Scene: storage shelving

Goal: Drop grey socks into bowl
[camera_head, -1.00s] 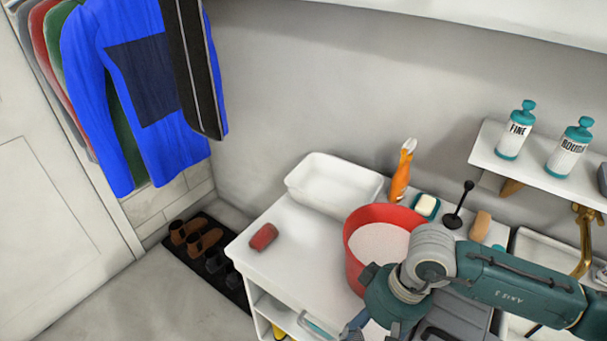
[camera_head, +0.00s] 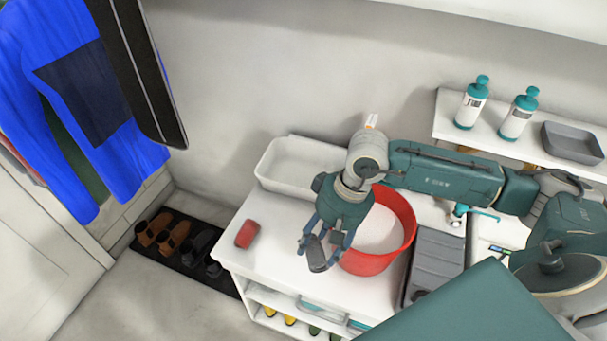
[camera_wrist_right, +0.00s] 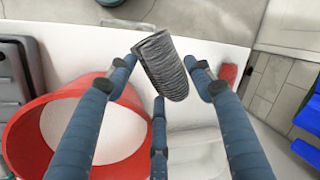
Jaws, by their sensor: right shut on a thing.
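The grey socks (camera_head: 317,255) are a small rolled bundle held in my right gripper (camera_head: 326,245), which is shut on them. In the right wrist view the ribbed grey bundle (camera_wrist_right: 162,66) sits between the blue fingers (camera_wrist_right: 163,80). The wrist view shows the bowl (camera_wrist_right: 22,130) at left, beside the socks. My left gripper is not in view.
A white basin (camera_head: 270,165) stands behind, and a red roll (camera_head: 247,233) lies on the counter (camera_head: 275,270) at left. A grey case (camera_head: 436,265) is right of the bowl. A shelf with bottles (camera_head: 470,102) hangs at the right.

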